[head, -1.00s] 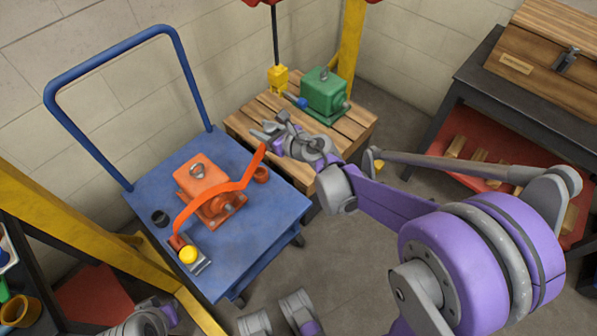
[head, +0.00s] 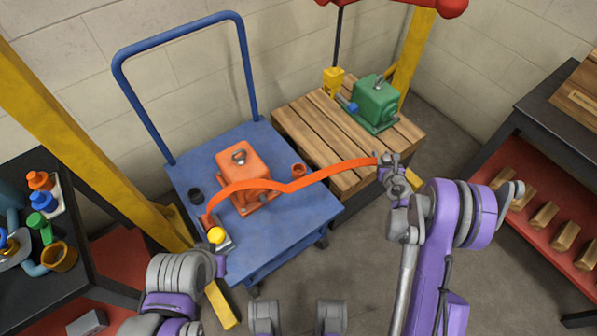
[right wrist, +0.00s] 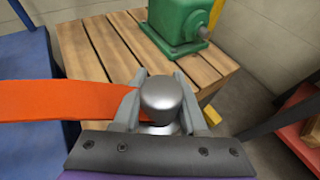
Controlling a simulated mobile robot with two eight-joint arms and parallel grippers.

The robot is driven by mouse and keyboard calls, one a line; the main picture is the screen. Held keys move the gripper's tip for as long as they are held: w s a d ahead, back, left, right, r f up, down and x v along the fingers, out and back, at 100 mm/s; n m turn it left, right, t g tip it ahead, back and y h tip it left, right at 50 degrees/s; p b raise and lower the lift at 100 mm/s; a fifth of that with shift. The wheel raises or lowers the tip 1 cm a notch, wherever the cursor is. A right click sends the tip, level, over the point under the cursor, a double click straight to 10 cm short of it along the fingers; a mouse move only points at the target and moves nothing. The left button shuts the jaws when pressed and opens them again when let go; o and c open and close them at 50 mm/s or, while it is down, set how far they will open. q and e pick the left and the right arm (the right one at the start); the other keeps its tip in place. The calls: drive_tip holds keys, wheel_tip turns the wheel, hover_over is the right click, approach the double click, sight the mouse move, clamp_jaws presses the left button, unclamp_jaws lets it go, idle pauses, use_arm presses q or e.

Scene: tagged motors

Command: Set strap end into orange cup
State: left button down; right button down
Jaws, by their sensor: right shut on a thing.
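The orange strap (head: 325,174) runs from a buckle with a yellow knob (head: 216,236) on the blue cart, across the front of the orange motor (head: 243,172), to my right gripper (head: 386,162). My right gripper is shut on the strap's free end, right of the cart. In the right wrist view the strap (right wrist: 60,100) enters the fingers from the left; a grey rounded knob (right wrist: 162,95) between them hides its tip.
A black cup (head: 196,196) stands on the blue cart (head: 285,222). The wooden pallet table (head: 297,117) with a green motor (head: 374,103) is behind the strap. A yellow post (head: 85,150) rises at left. A dark bench (head: 553,115) stands at right.

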idle(0.4)
drive_tip(key=n+g+y, duration=0.3)
drive_tip(key=n+y, duration=0.4)
drive_tip(key=y, duration=0.1)
hover_over(293, 161)
drive_tip(key=s+d, duration=0.1)
drive_tip(key=s, duration=0.3)
drive_tip(key=shift+n+y, duration=0.3)
drive_tip(key=shift+a+f+b, duration=0.2)
drive_tip(key=shift+f+b, duration=0.2)
drive_tip(key=shift+f, duration=1.9)
drive_tip(key=shift+a+f+b, duration=0.15)
drive_tip(key=shift+f+b, duration=0.2)
drive_tip(key=shift+f, duration=1.9)
drive_tip(key=shift+f, duration=0.1)
drive_tip(key=shift+f+b, duration=0.35)
drive_tip(key=shift+b, duration=0.05)
drive_tip(key=shift+c, duration=2.3)
unclamp_jaws()
drive_tip(key=shift+r, duration=0.1)
